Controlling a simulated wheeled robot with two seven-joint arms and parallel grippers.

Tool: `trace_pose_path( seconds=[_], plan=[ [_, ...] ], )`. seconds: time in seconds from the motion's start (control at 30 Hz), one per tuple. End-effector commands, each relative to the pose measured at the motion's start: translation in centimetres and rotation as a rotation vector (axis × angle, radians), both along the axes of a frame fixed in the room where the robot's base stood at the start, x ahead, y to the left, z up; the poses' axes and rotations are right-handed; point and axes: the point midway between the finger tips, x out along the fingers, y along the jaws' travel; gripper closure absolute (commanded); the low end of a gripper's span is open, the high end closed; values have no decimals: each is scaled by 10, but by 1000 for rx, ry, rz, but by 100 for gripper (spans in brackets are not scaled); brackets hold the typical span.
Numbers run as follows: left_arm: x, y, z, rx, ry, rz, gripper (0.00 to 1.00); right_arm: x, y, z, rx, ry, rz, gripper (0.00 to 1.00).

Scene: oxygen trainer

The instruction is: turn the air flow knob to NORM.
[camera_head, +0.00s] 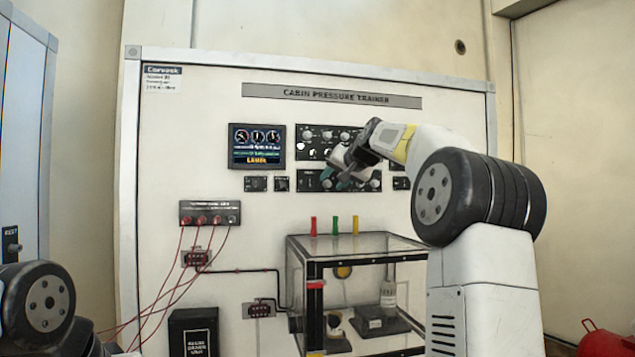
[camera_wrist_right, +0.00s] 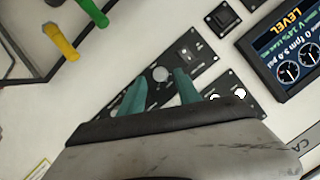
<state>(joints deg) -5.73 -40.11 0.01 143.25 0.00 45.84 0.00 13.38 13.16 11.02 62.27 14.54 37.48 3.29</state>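My right gripper (camera_head: 338,180) is in front of the lower black control panel (camera_head: 309,181), hiding part of it. In the right wrist view its two teal fingers (camera_wrist_right: 160,82) stand apart with nothing visibly held between them. A round grey knob (camera_wrist_right: 160,74) on the lower panel shows in the gap near the fingertips. I cannot tell whether the fingers touch it. Labels are too small to read, so I cannot tell which knob is air flow or where it points. The upper panel (camera_head: 312,153) has several more knobs. My left gripper is out of view.
A lit display (camera_head: 256,147) is left of the panels, with small switches (camera_head: 256,184) below it. A clear-topped case (camera_head: 350,243) with red, green and yellow pegs (camera_head: 335,226) stands lower down. Red cables (camera_head: 178,280) hang at the left.

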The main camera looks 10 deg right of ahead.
Motion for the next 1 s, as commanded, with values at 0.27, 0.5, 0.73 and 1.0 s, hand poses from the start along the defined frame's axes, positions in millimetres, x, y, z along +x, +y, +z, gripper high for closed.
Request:
trace_pose_path(
  seconds=[0.27, 0.5, 0.73, 1.0],
  plan=[
    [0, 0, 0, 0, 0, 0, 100, 12, 2, -4, 1, 0, 0, 60],
    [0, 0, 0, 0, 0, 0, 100, 11, 2, -4, 0, 0, -1, 78],
    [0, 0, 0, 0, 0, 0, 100, 11, 2, -4, 0, 0, -1, 100],
    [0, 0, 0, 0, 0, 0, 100, 11, 1, -5, 30, 2, -2, 100]
  ],
)
